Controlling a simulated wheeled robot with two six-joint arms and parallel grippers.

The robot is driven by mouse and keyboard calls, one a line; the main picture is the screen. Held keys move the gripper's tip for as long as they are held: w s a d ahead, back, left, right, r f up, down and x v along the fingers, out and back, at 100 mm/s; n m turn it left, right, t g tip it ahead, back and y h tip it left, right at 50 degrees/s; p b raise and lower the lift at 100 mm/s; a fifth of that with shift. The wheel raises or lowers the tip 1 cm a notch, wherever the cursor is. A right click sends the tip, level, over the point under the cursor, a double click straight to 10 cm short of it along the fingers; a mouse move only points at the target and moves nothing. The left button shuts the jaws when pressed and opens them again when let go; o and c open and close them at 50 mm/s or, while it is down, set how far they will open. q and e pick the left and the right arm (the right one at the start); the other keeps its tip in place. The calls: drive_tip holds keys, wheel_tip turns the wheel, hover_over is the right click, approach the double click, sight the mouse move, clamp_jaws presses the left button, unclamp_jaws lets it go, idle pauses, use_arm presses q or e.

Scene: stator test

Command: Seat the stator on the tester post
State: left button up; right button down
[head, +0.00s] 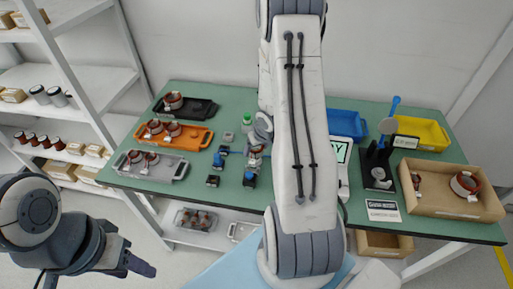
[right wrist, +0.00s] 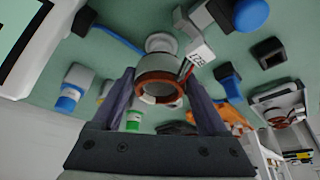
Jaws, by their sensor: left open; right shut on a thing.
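The stator (right wrist: 160,64), a grey ring with copper windings, wires and a white tag, sits between the fingers of my right gripper (right wrist: 160,82), which is shut on it. In the head view the stator (head: 256,152) is small and partly hidden by my right arm, over the middle of the table. A pale round piece (right wrist: 160,42) shows just beyond the stator in the right wrist view; I cannot tell whether it is the tester post or whether they touch. A white tester with a green display (head: 342,150) is partly behind my arm. My left gripper (head: 138,263) is open and empty, off the table's front left.
Black (head: 199,108), orange (head: 198,137) and grey (head: 172,172) trays with stators are at left. Small blue-topped blocks (head: 250,179) stand near the stator. A dark stand (head: 377,168), yellow bin (head: 432,132) and cardboard box (head: 450,207) are at right. Shelves (head: 85,78) stand left.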

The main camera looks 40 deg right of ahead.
drive_tip(key=shift+f, duration=0.2)
drive_tip(key=shift+f+b, duration=1.05)
drive_tip(key=shift+b, duration=0.05)
drive_tip(key=shift+f, duration=0.1)
drive_tip(key=shift+f+b, duration=0.4)
unclamp_jaws()
drive_tip(key=d+p+v, duration=0.1)
drive_tip(key=p+v, duration=0.4)
drive_tip(key=v, duration=0.5)
drive_tip(key=shift+a+r, duration=0.25)
drive_tip(key=shift+a, duration=0.25)
drive_tip(key=shift+s, duration=0.1)
